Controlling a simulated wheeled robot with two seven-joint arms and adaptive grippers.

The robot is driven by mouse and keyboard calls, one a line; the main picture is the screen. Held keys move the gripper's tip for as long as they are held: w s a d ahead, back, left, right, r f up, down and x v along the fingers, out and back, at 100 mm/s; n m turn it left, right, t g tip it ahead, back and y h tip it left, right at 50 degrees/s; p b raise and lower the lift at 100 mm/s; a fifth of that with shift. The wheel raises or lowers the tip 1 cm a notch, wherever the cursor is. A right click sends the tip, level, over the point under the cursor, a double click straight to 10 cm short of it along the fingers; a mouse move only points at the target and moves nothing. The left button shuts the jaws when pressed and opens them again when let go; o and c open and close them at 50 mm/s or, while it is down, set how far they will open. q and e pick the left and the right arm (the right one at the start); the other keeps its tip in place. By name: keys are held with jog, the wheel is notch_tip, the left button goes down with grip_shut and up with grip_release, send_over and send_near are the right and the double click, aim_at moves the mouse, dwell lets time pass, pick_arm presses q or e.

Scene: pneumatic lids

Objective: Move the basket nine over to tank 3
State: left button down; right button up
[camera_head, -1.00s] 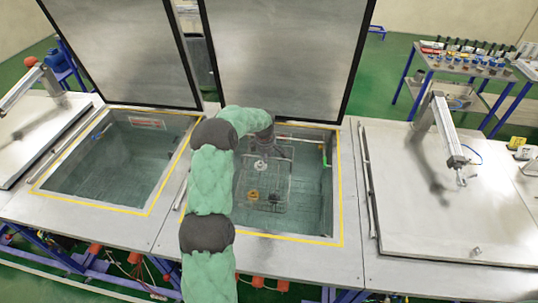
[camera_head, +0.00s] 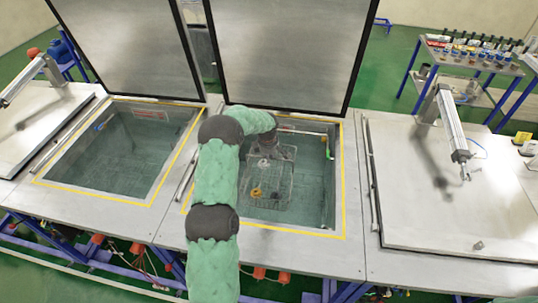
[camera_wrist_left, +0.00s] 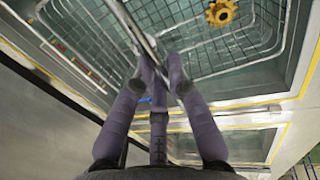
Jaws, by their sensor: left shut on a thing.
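A wire basket (camera_head: 288,190) hangs or sits inside the right-hand open tank (camera_head: 334,215); whether it touches the bottom cannot be told. It holds a gold gear-like part (camera_head: 257,192) and a pale part (camera_head: 264,163). My left gripper (camera_head: 284,153) reaches down into this tank from the left, partly hidden by its own wrist. In the left wrist view the gripper (camera_wrist_left: 158,82) is shut on the basket's handle bar, with the basket's wire side (camera_wrist_left: 235,66) and the gold part (camera_wrist_left: 221,12) beyond. No number is readable on the tanks. My right gripper is not in view.
Another open tank (camera_head: 60,180) lies to the left, with no basket visible. Raised lids (camera_head: 285,50) stand behind both open tanks. A closed lid (camera_head: 430,205) with a cylinder arm (camera_head: 452,125) lies to the right. A rack of small parts (camera_head: 470,62) stands at the back right.

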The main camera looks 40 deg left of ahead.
pick_arm(q)
send_over(269, 183)
jog(key=shift+f, duration=2.85)
jog(key=shift+s+f+b, duration=0.1)
jog(key=shift+f+b, duration=4.4)
jog(key=shift+b, duration=0.3)
jog(key=shift+d+f+b, duration=0.15)
jog(key=shift+f+b, duration=0.9)
jog(key=shift+f, duration=0.15)
